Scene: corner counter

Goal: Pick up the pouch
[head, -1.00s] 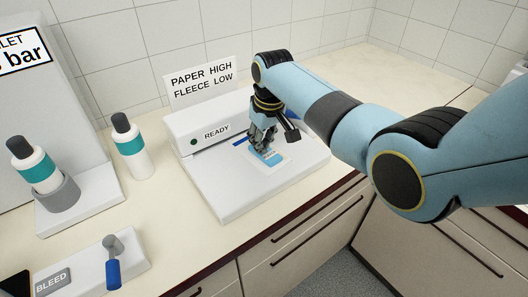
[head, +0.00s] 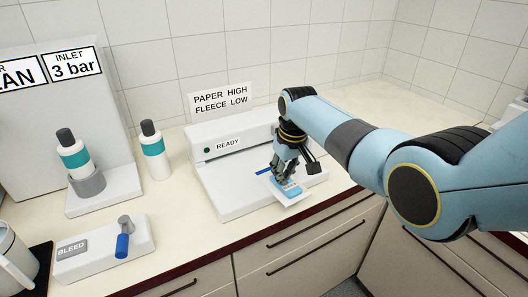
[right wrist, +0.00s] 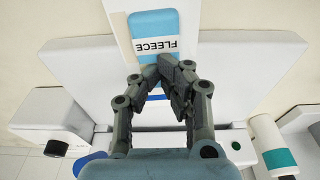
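The pouch (head: 291,191) is a flat white packet with a blue middle and a "FLEECE" label. In the right wrist view the pouch (right wrist: 156,28) stretches away from the fingertips, its label upside down. My right gripper (head: 280,172) has its fingers together on the pouch's inner end; the wrist view shows the fingertips (right wrist: 163,68) meeting there. The pouch lies over the front part of the white sealer (head: 238,200) marked "READY", its outer end reaching past the front edge. I cannot tell whether it still touches the sealer. My left gripper is not in view.
A sign (head: 221,96) reading "PAPER HIGH FLEECE LOW" stands behind the sealer. Left are two bottles with teal bands (head: 154,150) (head: 74,158), one in a grey holder (head: 88,183), and a "BLEED" block (head: 105,248) with a blue-handled lever. Counter behind my right arm is clear.

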